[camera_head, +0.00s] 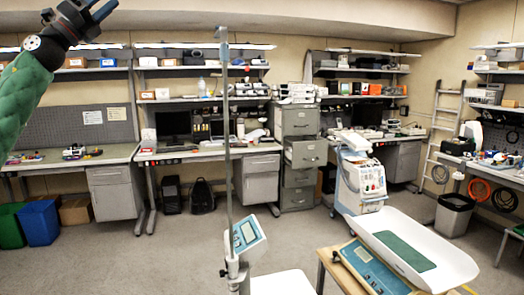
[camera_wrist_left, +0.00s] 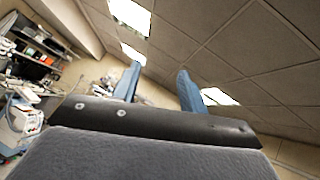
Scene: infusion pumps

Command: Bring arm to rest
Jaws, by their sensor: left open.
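My left arm (camera_head: 24,92) comes in at the upper left of the head view, raised well above the floor, in a green sleeve. My left gripper (camera_head: 97,10) is at the top edge there and partly cut off. In the left wrist view my left gripper (camera_wrist_left: 158,85) shows two blue fingers standing apart with nothing between them. It is tilted up toward the ceiling panels and lights. My right gripper is in neither view.
A metal pole (camera_head: 228,150) with a small display unit (camera_head: 247,233) stands in the middle front. A baby scale (camera_head: 414,250) sits on a table at the lower right. A wheeled medical cart (camera_head: 359,180) stands behind it.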

